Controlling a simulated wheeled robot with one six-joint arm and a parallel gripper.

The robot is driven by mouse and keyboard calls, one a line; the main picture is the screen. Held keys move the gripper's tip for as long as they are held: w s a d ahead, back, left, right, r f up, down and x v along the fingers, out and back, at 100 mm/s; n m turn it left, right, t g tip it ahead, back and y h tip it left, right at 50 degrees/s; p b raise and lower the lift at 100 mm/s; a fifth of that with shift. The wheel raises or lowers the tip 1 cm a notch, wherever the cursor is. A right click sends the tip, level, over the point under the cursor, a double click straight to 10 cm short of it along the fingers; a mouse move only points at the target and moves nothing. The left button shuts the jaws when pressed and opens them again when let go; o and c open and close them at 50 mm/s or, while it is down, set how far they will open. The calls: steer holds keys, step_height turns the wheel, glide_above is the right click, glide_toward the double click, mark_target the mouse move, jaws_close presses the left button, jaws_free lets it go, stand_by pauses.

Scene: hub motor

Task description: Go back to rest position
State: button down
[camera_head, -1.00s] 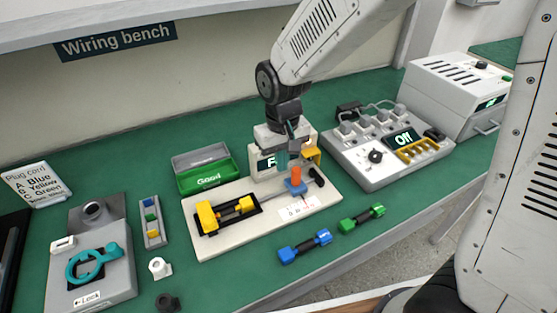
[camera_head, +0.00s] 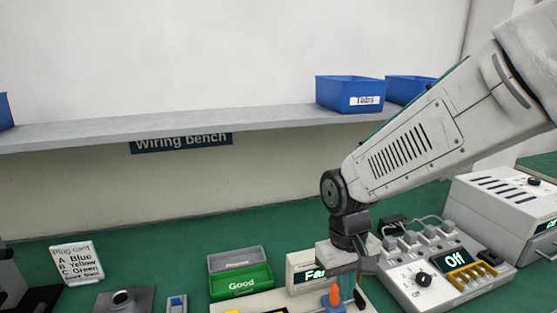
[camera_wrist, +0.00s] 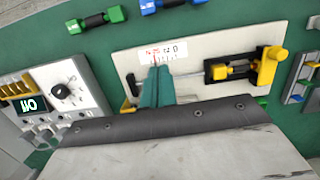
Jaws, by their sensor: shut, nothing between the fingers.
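My gripper (camera_wrist: 157,86) has teal fingers that are shut with nothing between them. In the wrist view it hangs over the pale fixture board (camera_wrist: 205,45), close to its printed scale (camera_wrist: 163,52). The board carries a yellow and black clamp (camera_wrist: 245,68). In the head view my arm comes in from the right, and the gripper (camera_head: 346,300) is low in the picture beside an orange and blue piece (camera_head: 334,296). Its fingertips are partly hidden there. The display box (camera_head: 304,272) on the board is partly covered by the gripper.
A power unit (camera_head: 425,278) reading Off stands right of my gripper, with a white box (camera_head: 508,210) behind it. The green Good bin (camera_head: 240,282) is to the left. A shelf (camera_head: 230,122) with blue bins (camera_head: 350,93) runs above. Blue (camera_wrist: 150,5) and green (camera_wrist: 95,20) connectors lie beside the board.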

steer(key=s+d+r+m+t, duration=0.2)
steer(key=s+d+r+m, duration=0.1)
steer(key=s+d+r, duration=0.9)
steer(key=s, duration=0.3)
steer(key=shift+d+r+t+y, duration=0.15)
steer(key=shift+d+t+y, duration=0.15)
steer(key=shift+d+t, duration=0.1)
